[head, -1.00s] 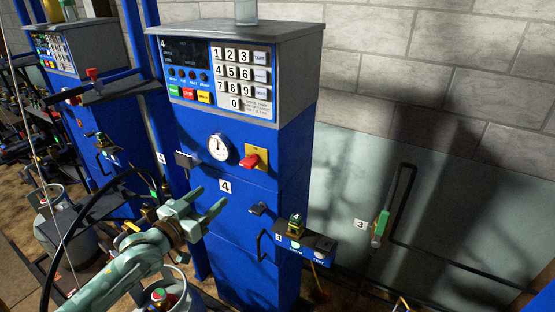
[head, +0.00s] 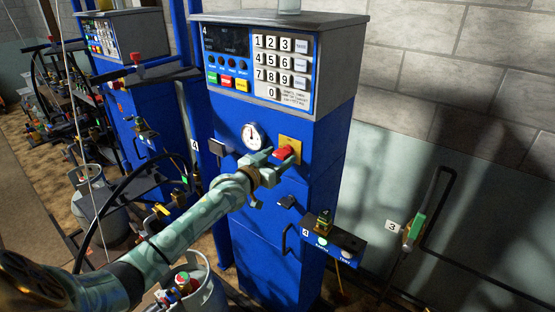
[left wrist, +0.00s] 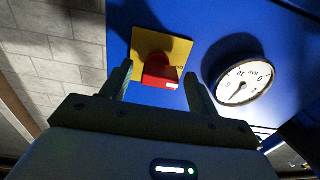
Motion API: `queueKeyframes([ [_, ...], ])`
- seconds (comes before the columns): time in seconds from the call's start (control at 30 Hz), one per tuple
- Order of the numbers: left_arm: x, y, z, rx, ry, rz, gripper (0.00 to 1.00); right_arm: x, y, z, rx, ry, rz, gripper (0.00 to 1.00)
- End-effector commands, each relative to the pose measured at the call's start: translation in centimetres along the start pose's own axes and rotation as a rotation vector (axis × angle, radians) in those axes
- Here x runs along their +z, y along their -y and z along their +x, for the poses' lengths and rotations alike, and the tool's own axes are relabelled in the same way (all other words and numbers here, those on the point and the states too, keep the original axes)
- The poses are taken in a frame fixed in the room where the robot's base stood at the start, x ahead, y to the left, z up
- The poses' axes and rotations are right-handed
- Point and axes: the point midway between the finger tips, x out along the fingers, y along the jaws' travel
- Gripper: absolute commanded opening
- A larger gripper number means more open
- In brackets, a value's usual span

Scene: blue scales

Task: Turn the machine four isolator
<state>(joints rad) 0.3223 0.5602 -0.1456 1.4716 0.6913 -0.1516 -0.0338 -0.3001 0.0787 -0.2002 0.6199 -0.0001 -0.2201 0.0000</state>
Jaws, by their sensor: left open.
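The isolator is a red knob (head: 283,153) on a yellow plate (head: 291,144), on the front of the blue machine marked 4 (head: 225,120). My left gripper (head: 273,163) is close in front of the knob, with its fingers pointing at it. In the left wrist view the red knob (left wrist: 160,71) appears between the two open fingers of the left gripper (left wrist: 158,80), with the yellow plate (left wrist: 148,44) behind. I cannot tell whether a finger touches the knob. My right gripper is not in view.
A round gauge (head: 252,136) sits just left of the isolator. Below are a black handle (head: 289,239) and a small shelf (head: 333,247) with buttons. A gas cylinder (head: 205,292) stands in front. Another blue machine (head: 150,110) is at left.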

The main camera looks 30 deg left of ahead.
Motion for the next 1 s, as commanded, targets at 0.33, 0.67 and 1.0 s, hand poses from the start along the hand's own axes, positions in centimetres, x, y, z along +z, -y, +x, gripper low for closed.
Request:
queueKeyframes([
  [0.33,0.0,0.0,0.0,0.0,0.0,-0.001,0.21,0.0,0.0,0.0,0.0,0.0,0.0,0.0],
  [0.67,-0.1,0.0,0.0,-0.001,0.0,0.02,0.15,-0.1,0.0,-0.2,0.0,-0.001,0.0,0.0],
  [1.0,-0.3,0.0,0.0,-0.001,0.002,0.207,0.15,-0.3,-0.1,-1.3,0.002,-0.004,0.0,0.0],
])
